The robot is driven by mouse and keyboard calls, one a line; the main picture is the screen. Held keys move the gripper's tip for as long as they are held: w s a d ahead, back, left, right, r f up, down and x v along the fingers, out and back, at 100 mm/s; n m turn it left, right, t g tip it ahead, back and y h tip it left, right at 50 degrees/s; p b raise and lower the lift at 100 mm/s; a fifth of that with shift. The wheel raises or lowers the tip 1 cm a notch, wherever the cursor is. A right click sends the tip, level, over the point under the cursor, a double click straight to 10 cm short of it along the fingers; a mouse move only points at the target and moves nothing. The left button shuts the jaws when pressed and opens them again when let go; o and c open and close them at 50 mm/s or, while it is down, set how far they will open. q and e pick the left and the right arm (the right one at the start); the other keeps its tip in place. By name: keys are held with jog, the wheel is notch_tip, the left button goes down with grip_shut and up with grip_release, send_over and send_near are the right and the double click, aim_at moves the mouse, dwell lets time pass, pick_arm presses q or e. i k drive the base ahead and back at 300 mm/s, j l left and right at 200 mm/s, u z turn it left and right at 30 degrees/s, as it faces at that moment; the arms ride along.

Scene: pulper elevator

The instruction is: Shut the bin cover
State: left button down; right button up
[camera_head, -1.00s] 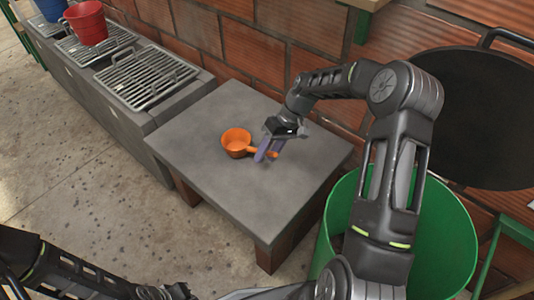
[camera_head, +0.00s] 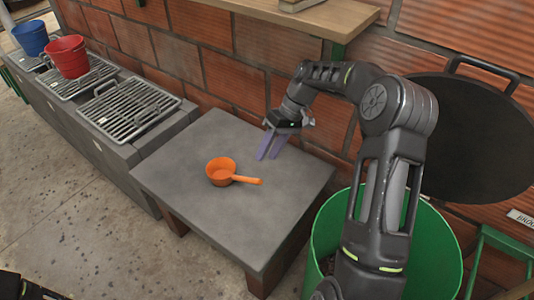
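The green bin (camera_head: 440,235) stands at the right, open at the top and partly hidden by my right arm. A black round disc with a bar handle (camera_head: 470,145), which looks like its cover, stands upright behind the bin near the brick wall. My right gripper (camera_head: 269,157) is above the back of the grey table, away from bin and disc. Its two purple fingers are slightly apart with nothing between them. My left gripper is not in view.
An orange dipper (camera_head: 221,171) lies on the grey table (camera_head: 215,225), its handle towards the right. Metal grates (camera_head: 128,108) and a red bucket (camera_head: 69,57) are at the left. A wooden shelf (camera_head: 300,18) juts from the wall above.

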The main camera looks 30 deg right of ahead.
aim_at(479, 151)
jog(key=k+j, duration=0.8)
